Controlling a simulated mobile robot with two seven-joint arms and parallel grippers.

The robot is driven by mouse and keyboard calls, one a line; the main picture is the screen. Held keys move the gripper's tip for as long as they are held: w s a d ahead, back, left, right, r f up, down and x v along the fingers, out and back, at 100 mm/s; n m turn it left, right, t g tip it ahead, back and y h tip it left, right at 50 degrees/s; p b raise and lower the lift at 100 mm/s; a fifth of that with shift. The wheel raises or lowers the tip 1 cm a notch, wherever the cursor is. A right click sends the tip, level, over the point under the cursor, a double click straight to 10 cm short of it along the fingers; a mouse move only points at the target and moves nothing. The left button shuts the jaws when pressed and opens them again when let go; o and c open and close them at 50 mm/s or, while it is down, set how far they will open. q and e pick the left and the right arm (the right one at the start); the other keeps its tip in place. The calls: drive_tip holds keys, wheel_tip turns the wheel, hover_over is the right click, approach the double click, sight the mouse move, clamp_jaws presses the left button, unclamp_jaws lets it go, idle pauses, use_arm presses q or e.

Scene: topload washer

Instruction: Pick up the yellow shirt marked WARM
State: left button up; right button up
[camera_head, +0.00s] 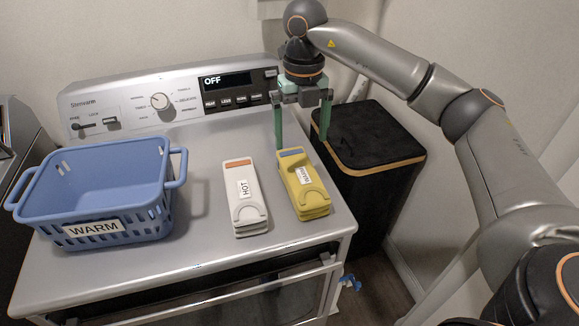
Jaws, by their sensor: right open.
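The yellow shirt (303,199) is a folded stack on the right side of the washer top. It has a blue strip at its far end and a small white label whose word is hard to read. My right gripper (302,142) points down with its two green fingers apart and nothing between them. In the picture it is just beyond the shirt's far end, apart from it; its height above the washer is hard to tell. My left gripper is not in view.
A white folded shirt marked HOT (244,203) lies just left of the yellow one. A blue basket marked WARM (150,208) stands on the left of the washer top (203,222). The control panel (125,113) rises behind. A black bin (368,150) stands to the right.

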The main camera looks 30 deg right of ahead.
sight(301, 171)
drive_tip(key=f, duration=0.6)
drive_tip(key=shift+s+f+p, duration=0.15)
drive_tip(key=shift+s+p, duration=0.1)
drive_tip(key=shift+p, duration=0.05)
drive_tip(key=shift+f+p, duration=0.6)
drive_tip(key=shift+f, duration=2.35)
drive_tip(key=c, duration=1.3)
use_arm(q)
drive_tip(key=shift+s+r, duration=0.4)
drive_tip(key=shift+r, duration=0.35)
use_arm(e)
drive_tip(key=shift+r, duration=0.1)
